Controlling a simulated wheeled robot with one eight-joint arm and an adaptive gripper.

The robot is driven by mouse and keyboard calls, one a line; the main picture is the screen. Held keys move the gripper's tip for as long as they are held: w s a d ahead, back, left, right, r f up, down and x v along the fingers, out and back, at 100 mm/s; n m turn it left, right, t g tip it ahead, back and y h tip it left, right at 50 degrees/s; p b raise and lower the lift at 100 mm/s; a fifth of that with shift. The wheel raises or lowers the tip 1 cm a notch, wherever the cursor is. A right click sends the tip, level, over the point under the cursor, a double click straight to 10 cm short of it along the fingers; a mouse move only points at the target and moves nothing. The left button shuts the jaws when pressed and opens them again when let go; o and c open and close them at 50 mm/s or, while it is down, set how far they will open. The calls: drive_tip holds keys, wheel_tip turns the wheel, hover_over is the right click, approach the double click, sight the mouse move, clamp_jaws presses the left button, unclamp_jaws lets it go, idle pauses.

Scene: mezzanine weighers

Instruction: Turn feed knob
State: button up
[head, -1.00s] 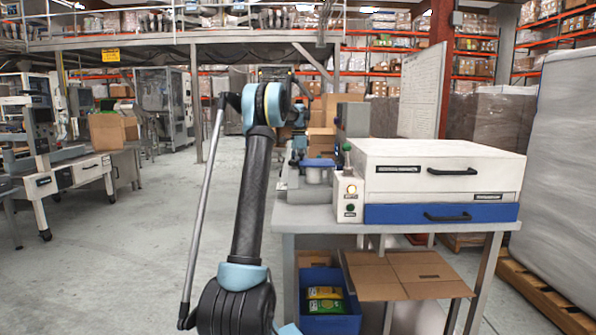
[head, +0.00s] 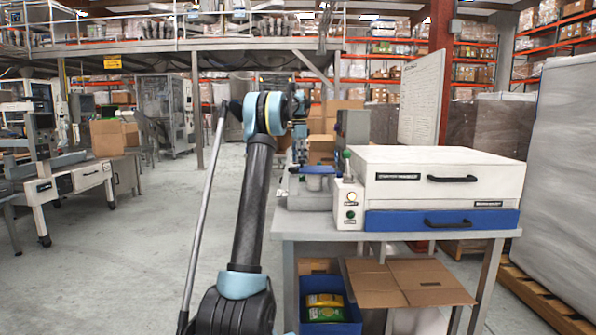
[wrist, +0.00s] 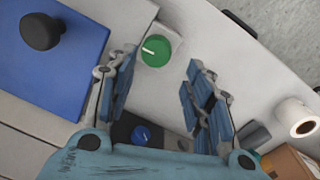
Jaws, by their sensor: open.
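In the wrist view, a round green knob (wrist: 155,50) with a white pointer line sits on a pale plate, just beyond the fingertips and nearer the left finger. A blue knob (wrist: 140,133) with a pale mark sits on a dark base, lower down between the fingers. I cannot read a label that tells which is the feed knob. My gripper (wrist: 161,66) is open and empty, its fingers wide apart. In the head view my gripper is hidden behind my arm.
In the head view, a white-and-blue drawer unit (head: 400,160) stands on a grey table, with a small white control box (head: 349,205) at its left. A blue bin (head: 330,327) and cardboard (head: 385,298) lie below. In the wrist view a white roll (wrist: 297,118) is at right.

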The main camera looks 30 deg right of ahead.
drive_tip(key=shift+w+r, duration=0.15)
drive_tip(key=shift+r, duration=1.75)
drive_tip(key=s+a+r+n, duration=0.25)
drive_tip(key=a+n, duration=0.25)
drive_tip(key=a, duration=1.1)
drive_tip(key=s+a+f+n+t, duration=0.1)
drive_tip(key=s+a+f+n, duration=0.1)
drive_tip(key=s+a, duration=0.5)
drive_tip(key=s+a+f+n, duration=0.2)
drive_tip(key=s+a+n, duration=0.15)
drive_tip(key=a, duration=0.65)
drive_tip(key=s+a+f+n+t, duration=0.1)
drive_tip(key=s+a+f+n, duration=0.1)
drive_tip(key=s+a+f, duration=0.4)
drive_tip(key=s+a+f+n, duration=0.35)
drive_tip(key=s+a, duration=0.25)
drive_tip(key=s, duration=0.2)
drive_tip(key=s+a+f+n, duration=0.2)
drive_tip(key=s+a+f, duration=0.1)
drive_tip(key=s+f, duration=0.5)
drive_tip(key=s+a+f+n, duration=0.3)
drive_tip(key=s+f, duration=0.5)
drive_tip(key=f, duration=0.3)
drive_tip(key=shift+a+t, duration=0.4)
drive_tip(key=shift+a, duration=0.3)
